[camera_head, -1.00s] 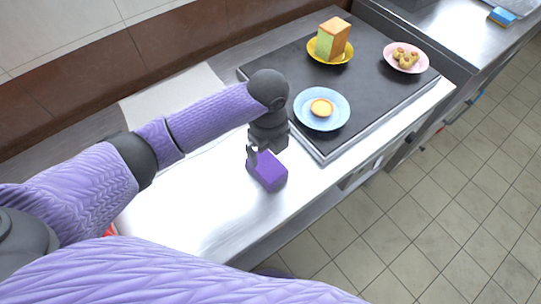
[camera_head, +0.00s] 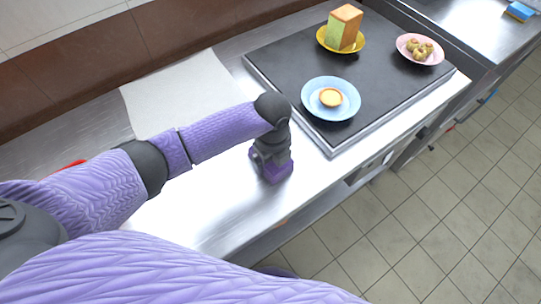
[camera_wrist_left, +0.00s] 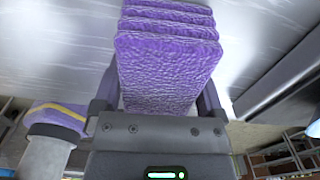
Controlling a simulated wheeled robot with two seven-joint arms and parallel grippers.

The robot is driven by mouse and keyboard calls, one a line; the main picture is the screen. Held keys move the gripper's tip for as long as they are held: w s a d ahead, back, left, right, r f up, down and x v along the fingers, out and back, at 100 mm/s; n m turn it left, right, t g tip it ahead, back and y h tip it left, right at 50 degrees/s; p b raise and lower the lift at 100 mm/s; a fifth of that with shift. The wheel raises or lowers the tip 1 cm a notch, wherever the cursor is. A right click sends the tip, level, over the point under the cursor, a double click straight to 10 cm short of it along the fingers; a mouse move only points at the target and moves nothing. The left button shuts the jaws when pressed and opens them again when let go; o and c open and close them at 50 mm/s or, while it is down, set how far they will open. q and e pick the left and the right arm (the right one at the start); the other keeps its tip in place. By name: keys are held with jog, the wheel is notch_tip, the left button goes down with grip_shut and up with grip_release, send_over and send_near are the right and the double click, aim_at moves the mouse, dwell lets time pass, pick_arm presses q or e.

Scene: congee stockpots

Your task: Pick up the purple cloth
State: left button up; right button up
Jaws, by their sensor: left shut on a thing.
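The purple cloth (camera_head: 280,174) is a small folded block near the front edge of the steel counter, partly hidden by my left gripper in the head view. In the left wrist view the cloth (camera_wrist_left: 170,62) shows as several stacked, textured layers between the two fingers. My left gripper (camera_head: 268,168) points down over the cloth and is shut on it. The left gripper's fingers (camera_wrist_left: 158,100) lie on both sides of the cloth. Whether the cloth is clear of the counter cannot be told. My right gripper is not in view.
A dark griddle (camera_head: 385,85) right of the cloth holds a blue plate (camera_head: 313,105) with a tart, a yellow plate (camera_head: 325,42) with a cake block, and a pink plate (camera_head: 405,52) with pastries. A pale sheet (camera_head: 170,95) lies at the back left. The counter (camera_head: 200,215) is clear in front.

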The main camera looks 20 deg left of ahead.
pick_arm(q)
notch_tip(320, 180, up, 10)
jog(key=p, duration=0.4)
jog(key=shift+f, duration=0.25)
jog(key=shift+r, duration=0.3)
